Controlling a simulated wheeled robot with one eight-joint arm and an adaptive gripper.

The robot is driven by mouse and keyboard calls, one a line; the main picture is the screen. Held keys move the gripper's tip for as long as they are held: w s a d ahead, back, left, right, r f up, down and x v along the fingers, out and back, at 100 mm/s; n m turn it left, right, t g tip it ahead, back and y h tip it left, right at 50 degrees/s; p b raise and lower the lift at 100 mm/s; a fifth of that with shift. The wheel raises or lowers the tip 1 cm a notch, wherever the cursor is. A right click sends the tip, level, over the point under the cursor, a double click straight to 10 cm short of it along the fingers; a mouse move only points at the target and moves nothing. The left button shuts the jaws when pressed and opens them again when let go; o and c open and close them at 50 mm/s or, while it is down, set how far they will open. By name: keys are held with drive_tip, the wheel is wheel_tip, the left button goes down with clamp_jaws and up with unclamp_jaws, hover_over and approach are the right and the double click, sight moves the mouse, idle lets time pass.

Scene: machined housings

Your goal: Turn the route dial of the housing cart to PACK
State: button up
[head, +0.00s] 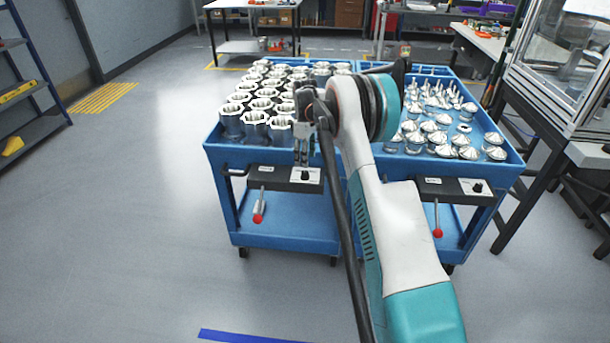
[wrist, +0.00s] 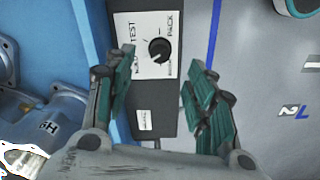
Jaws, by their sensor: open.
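The housing cart (head: 222,158) is blue, its top tray filled with hollow metal housings (head: 262,103). On its front is a dark control box with a white dial plate (head: 308,180). In the wrist view the black round route dial (wrist: 158,49) sits on that plate, with TEST printed at left and PACK (wrist: 171,24) at right. I cannot tell for certain which mark the dial points to. My gripper (wrist: 162,58) is open, with its green-padded fingers on either side of the dial and apart from it. In the head view my gripper (head: 304,158) is just above the box.
A second blue cart (head: 515,158) with small white-topped parts stands close at right, with its own dial box (head: 455,188). Red-knobbed levers (head: 258,212) hang below the boxes. A glazed machine (head: 565,60) stands at far right.

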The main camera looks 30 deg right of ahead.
sight(305, 172)
wheel_tip(305, 172, down, 8)
drive_tip(key=shift+r+b, duration=0.1)
drive_tip(key=shift+b, duration=1)
drive_tip(key=c, duration=1.1)
